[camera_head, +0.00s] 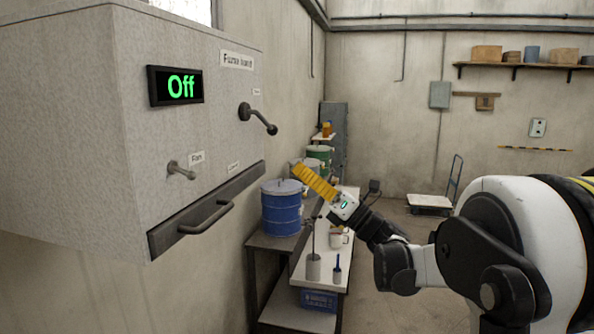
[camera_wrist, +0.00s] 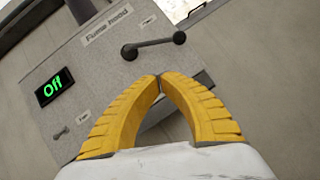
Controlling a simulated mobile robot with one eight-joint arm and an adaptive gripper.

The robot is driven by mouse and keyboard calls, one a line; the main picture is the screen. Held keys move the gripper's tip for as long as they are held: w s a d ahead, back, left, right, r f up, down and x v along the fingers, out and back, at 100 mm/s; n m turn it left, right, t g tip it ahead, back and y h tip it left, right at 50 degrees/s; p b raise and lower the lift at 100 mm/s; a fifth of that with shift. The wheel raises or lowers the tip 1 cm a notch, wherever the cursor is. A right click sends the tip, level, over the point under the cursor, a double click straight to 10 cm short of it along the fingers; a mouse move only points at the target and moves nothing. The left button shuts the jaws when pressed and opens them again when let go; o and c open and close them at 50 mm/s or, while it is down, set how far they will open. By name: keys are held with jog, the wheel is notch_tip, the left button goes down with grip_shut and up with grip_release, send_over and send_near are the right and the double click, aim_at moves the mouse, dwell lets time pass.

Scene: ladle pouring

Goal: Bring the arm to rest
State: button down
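My gripper (camera_head: 301,171) has yellow ribbed fingers and is raised in free air, pointing up and left toward the fume hood (camera_head: 80,120). In the wrist view the fingertips (camera_wrist: 158,80) meet, with nothing between them, so it is shut and empty. My white and black arm reaches in from the right of the head view. The hood's display (camera_head: 175,86) reads "Off" in green. A dark lever (camera_head: 258,119) on the hood also shows in the wrist view (camera_wrist: 153,46), beyond the fingertips and apart from them.
A blue drum (camera_head: 281,210) stands below and behind the gripper. A bench (camera_head: 322,270) holds a grey cylinder with a rod (camera_head: 313,265) and a white pot (camera_head: 338,238). A hand cart (camera_head: 430,201) stands at the back. Open floor lies right of the bench.

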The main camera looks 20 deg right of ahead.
jog(key=s+d+f+m+g+h+b, duration=0.1)
jog(key=s+f+m+h+b, duration=0.4)
jog(key=f+m+h, duration=0.75)
jog(key=s+d+f+m+g+h+b, duration=0.1)
jog(key=s+f+m+h+b, duration=0.4)
jog(key=m, duration=1.2)
jog(key=s+a+f+m+g+y+b, duration=0.1)
jog(key=s+a+f+m+g+b, duration=0.1)
jog(key=s+f, duration=0.4)
jog(key=s+a+f+m+g+b, duration=0.3)
jog(key=s+f, duration=0.4)
jog(key=f, duration=0.7)
jog(key=s+a+f+m+g+y+b, duration=0.1)
jog(key=s+a+f+m+g+b, duration=0.2)
jog(key=s+f, duration=0.4)
notch_tip(320, 180, down, 4)
jog(key=a+g+b, duration=0.1)
jog(key=a+g, duration=0.1)
jog(key=shift+a+y+b, duration=0.3)
jog(key=shift+a+y, duration=0.05)
jog(key=shift+a, duration=0.05)
jog(key=shift+r, duration=0.1)
